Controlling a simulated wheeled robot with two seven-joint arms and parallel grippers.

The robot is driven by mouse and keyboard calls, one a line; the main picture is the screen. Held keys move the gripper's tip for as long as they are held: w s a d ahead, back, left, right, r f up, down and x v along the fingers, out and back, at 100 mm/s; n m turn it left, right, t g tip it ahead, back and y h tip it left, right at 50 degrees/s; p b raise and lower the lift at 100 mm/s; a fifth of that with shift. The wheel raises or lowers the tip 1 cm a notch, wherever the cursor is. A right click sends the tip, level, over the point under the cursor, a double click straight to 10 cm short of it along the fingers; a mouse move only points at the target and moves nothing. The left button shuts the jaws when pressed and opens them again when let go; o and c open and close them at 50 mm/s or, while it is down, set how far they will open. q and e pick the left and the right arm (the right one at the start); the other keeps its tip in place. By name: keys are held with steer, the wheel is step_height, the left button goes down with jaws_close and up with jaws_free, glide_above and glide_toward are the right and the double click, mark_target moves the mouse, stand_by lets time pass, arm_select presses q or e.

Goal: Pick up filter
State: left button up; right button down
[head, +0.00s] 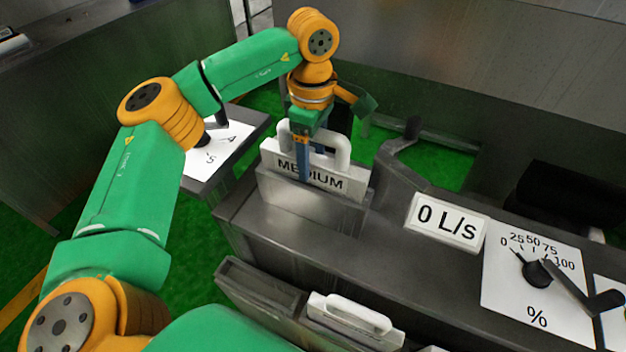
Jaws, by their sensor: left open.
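A white filter labelled MEDIUM (341,181) stands upright in a grey metal slot on the machine, with its white handle (343,150) on top. My left gripper (304,158) points down at the handle, in front of its left half. A blue finger overlaps the handle and the label. The left gripper is open. Its other finger is hard to make out, and I cannot tell whether it touches the handle. My right gripper is not in view.
A second white handled filter (350,314) sits in a grey rack (262,290) at the bottom. A 0 L/s display (447,219) and a percent dial (537,272) are on the right. A lettered dial panel (222,146) is left of the filter, near my left arm.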

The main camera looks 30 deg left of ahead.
arm_select(q)
steer(key=shift+f, duration=0.35)
steer(key=shift+d, duration=0.1)
jaws_close()
stand_by(1.1)
